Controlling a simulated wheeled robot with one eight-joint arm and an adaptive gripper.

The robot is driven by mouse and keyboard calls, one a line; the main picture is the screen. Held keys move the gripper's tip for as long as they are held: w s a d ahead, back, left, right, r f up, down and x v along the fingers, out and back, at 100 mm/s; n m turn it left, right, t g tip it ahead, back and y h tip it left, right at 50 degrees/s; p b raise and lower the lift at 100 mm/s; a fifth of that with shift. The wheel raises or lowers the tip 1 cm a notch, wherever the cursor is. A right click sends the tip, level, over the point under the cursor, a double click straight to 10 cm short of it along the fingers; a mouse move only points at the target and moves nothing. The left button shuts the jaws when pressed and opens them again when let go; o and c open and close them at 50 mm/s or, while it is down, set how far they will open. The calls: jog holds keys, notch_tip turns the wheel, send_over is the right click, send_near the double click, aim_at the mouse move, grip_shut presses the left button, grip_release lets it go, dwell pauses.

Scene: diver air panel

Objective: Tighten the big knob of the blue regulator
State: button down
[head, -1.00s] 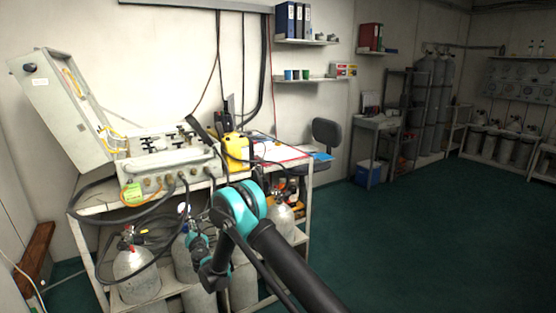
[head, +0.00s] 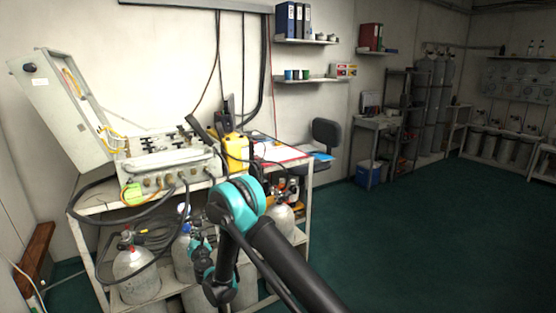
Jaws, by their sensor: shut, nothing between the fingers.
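A small blue part (head: 186,229), which looks like the blue regulator, sits at the top of a grey cylinder on the lower shelf of the bench, left of my wrist. Its big knob is too small to make out clearly. My gripper (head: 197,236) is a small dark shape beside the blue part, at the end of my teal and black arm. It is shut with nothing visible in it. I cannot tell whether it touches the regulator.
Another cylinder (head: 138,275) with a red-topped valve and black hoses stands at the left of the shelf. The air panel case (head: 165,163) and a yellow device (head: 236,152) are on the bench (head: 88,208). The green floor (head: 420,240) at right is clear.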

jog(key=shift+m+h, duration=0.4)
jog(key=shift+h, duration=0.2)
jog(key=shift+w+a, duration=1)
jog(key=shift+w, duration=0.2)
jog(key=shift+w+a, duration=0.95)
jog(key=shift+w, duration=0.25)
jog(key=shift+f, duration=0.15)
jog(key=shift+d, duration=0.1)
send_near(189, 226)
jog(key=shift+w+r, duration=0.85)
jog(key=shift+w, duration=0.15)
